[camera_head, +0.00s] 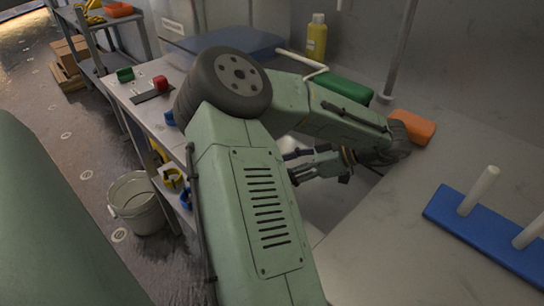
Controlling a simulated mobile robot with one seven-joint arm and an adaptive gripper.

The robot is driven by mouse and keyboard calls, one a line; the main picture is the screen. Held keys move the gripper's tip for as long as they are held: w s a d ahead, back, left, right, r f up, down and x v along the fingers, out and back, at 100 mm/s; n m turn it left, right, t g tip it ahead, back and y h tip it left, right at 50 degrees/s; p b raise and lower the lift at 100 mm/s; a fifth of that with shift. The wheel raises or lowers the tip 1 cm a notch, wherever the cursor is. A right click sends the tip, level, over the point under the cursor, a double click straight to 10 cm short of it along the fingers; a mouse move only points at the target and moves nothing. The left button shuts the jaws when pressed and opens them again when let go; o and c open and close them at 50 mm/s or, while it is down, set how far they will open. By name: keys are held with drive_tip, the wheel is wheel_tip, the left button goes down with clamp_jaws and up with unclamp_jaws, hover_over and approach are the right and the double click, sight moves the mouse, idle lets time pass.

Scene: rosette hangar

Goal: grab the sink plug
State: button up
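I cannot make out a sink plug in the head view; it may be hidden behind my arm. My gripper (291,168) is small in the picture, at the end of my folded green arm, near the middle. It points left, over a pale recessed area (325,207) that looks like a sink basin. Its fingertips are dark and partly hidden by my arm, so I cannot tell whether they are open or shut, or whether anything is between them.
An orange block (414,127) and a green item (343,90) lie behind my arm. A blue board with white pegs (480,235) is at right. A yellow bottle (316,38) stands at the back. A red object (160,83) sits at left. A bucket (140,203) stands on the floor.

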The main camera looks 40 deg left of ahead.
drive_tip(key=x, duration=0.4)
drive_tip(key=shift+c, duration=0.5)
clamp_jaws()
